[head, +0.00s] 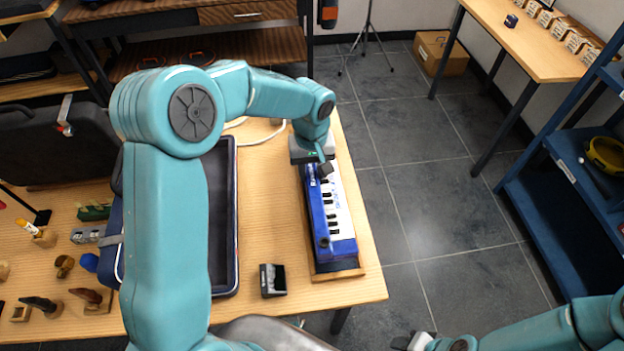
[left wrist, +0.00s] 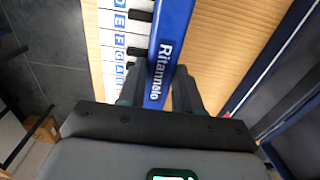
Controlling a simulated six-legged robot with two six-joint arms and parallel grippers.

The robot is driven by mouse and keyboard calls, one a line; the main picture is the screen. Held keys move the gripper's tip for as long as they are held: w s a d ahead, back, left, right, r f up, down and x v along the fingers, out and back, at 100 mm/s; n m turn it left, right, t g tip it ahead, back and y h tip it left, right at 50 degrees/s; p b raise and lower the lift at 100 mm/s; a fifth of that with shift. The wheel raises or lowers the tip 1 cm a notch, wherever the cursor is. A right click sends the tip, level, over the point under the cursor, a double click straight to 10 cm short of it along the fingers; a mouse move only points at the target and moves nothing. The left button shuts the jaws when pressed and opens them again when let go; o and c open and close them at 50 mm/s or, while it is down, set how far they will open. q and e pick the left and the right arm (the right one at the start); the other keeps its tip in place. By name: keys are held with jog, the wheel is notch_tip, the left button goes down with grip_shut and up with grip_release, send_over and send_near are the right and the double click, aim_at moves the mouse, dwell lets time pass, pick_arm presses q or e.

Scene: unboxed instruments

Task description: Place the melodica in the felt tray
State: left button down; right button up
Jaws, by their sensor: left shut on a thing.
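The melodica (head: 323,222) is blue with white and black keys and lies lengthwise near the right edge of the wooden table, on a low wooden stand (head: 338,276). My left gripper (head: 322,170) is at its far part, shut on its blue body. The left wrist view shows the blue body (left wrist: 172,40), lettered, between the two dark fingers (left wrist: 157,90). The felt tray (head: 235,205), dark with a raised rim, lies left of the melodica, partly hidden by my left arm. My right gripper (head: 412,342) is at the bottom edge, partly cut off, away from the table.
A small black block (head: 272,280) stands between tray and melodica. A white cable (head: 262,137) lies behind the tray. Several small wooden pieces and a dark case (head: 65,145) are at the left. Open floor (head: 440,220) and a blue shelf (head: 550,190) are at the right.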

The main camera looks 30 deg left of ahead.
aim_at(312, 175)
pick_arm(q)
notch_tip(312, 175, down, 4)
jog(key=shift+d+r, duration=0.1)
jog(key=shift+r, duration=0.15)
jog(key=shift+f, duration=0.35)
jog(key=shift+r, duration=0.1)
jog(key=c, duration=0.8)
grip_release()
jog(key=shift+f, duration=0.2)
jog(key=shift+r, duration=0.1)
